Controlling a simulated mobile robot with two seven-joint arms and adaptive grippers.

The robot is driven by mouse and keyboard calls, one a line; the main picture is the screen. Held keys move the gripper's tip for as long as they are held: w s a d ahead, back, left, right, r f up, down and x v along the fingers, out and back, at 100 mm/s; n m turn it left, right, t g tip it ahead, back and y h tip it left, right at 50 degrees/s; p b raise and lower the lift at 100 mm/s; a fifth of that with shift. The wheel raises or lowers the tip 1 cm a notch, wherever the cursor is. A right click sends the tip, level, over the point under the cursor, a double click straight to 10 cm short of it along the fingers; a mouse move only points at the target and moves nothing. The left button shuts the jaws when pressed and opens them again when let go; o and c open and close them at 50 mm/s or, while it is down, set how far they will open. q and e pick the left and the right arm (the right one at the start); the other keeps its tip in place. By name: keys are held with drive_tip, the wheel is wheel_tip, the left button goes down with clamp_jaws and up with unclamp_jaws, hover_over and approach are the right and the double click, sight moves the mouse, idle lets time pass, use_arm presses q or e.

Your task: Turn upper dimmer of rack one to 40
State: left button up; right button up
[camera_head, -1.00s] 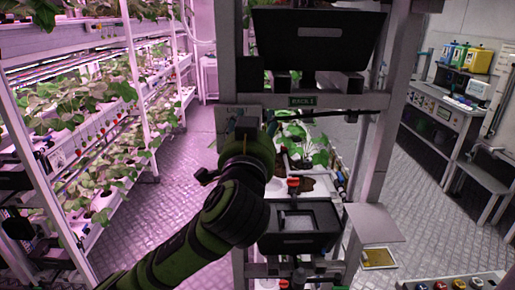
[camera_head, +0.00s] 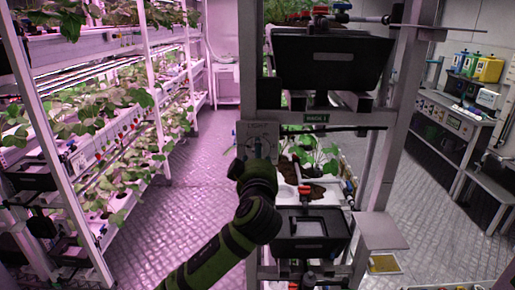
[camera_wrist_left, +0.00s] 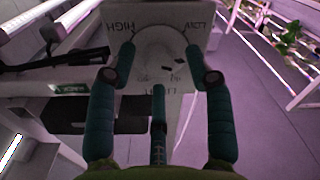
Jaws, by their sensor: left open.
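The light dimmer panel (camera_head: 247,130) is a pale plate marked LIGHT on the rack one post, beside the green RACK 1 label (camera_head: 316,118). In the left wrist view the panel (camera_wrist_left: 196,14) appears upside down, with HIGH and LOW marks and a round pale dial (camera_wrist_left: 160,42). My left gripper (camera_head: 258,150) is in front of the panel, its wrist below it. In the wrist view its teal fingers (camera_wrist_left: 160,66) are spread on both sides of the dial, with nothing held. I cannot tell whether they touch it. The dial setting is unreadable. My right gripper is not in view.
A black bin (camera_head: 330,62) sits high on the rack, with another black box (camera_head: 310,232) lower down. A thin dark rod (camera_head: 335,129) crosses near the label. Plant shelves stand left; a bench (camera_head: 450,115) stands right. Floor aisles are clear.

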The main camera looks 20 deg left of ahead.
use_arm(q)
drive_tip(key=shift+w, duration=0.3)
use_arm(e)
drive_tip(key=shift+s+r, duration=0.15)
use_arm(q)
clamp_jaws()
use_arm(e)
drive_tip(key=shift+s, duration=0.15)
use_arm(q)
drive_tip(key=m+b, duration=0.1)
drive_tip(key=m, duration=0.7)
drive_tip(key=shift+f+m, duration=0.15)
drive_tip(key=shift+m, duration=0.25)
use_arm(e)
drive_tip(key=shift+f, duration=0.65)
